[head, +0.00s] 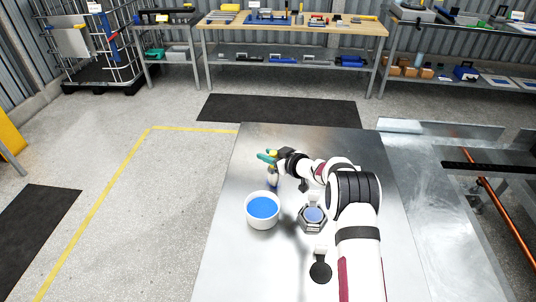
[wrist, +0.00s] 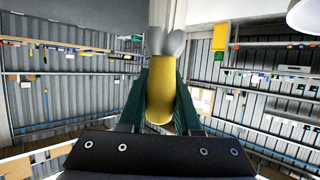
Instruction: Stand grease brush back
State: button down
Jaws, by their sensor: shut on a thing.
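My gripper (head: 266,157) is over the far left part of the steel table (head: 225,262), its green fingers pointing left. In the wrist view my gripper (wrist: 160,105) is shut on a yellow piece (wrist: 158,95) with a rounded near end, which I take to be the grease brush. Pale grey rounded lobes (wrist: 166,42) show beyond the yellow piece. A small pale grey object (head: 272,177) shows just below the gripper in the head view. I cannot tell whether it is part of the brush or a separate holder.
A white bowl with a blue inside (head: 263,222) stands close in front of the gripper. A dark hexagonal piece with a blue disc (head: 313,216) lies under my arm. A black round piece (head: 320,271) is nearer. The table's left side is clear.

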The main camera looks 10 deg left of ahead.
jog(key=shift+f, duration=0.15)
grip_release()
dwell(0.6)
jog(key=shift+d, duration=0.1)
jog(key=s+d, duration=0.6)
jog(key=shift+s, duration=0.2)
dwell(1.1)
jog(key=shift+d, duration=0.1)
